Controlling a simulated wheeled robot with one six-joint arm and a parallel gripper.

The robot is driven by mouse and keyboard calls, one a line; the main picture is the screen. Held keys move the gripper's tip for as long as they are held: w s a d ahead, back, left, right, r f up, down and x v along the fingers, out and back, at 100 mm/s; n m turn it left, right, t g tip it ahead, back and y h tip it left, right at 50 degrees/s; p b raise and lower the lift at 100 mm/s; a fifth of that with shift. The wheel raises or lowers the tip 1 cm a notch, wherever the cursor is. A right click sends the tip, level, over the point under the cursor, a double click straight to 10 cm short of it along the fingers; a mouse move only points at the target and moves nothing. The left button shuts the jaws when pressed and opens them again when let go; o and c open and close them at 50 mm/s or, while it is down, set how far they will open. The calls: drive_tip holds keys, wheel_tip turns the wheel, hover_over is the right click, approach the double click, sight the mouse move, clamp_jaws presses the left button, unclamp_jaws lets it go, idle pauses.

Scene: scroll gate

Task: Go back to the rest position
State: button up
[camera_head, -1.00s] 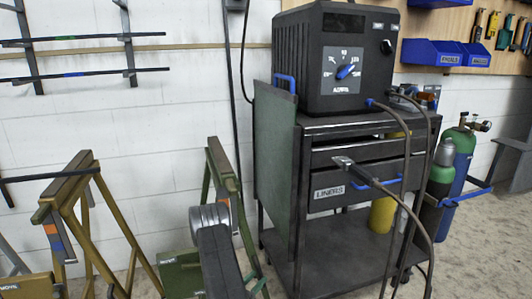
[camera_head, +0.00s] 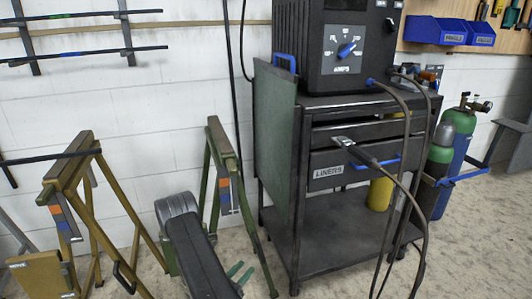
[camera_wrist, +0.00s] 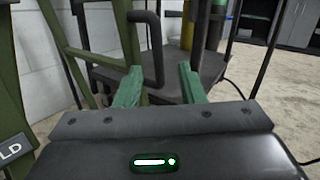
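My gripper (camera_head: 239,275) shows low in the head view, at the end of my dark arm. It is in front of the green trestle and to the left of the welding cart. In the wrist view my gripper (camera_wrist: 157,82) has its two green fingers well apart, with nothing held between them. A dark bent bar (camera_wrist: 153,60) shows beyond the gap; I cannot tell what it belongs to. The task names no other object.
The black cart (camera_head: 345,222) carries a welder (camera_head: 320,75), with cables hanging at its right. A green trestle (camera_head: 226,165) and a tan trestle (camera_head: 72,190) stand at left. Gas cylinders (camera_head: 455,160) stand right of the cart. Floor (camera_head: 480,240) is clear at right.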

sight(260, 253)
drive_tip(key=b+x, duration=0.2)
drive_tip(key=x, duration=0.8)
drive_tip(key=shift+w, duration=0.1)
drive_tip(key=shift+w+a+r, duration=0.1)
drive_tip(key=shift+w, duration=0.1)
drive_tip(key=shift+s+a, duration=0.3)
drive_tip(key=shift+a, duration=0.35)
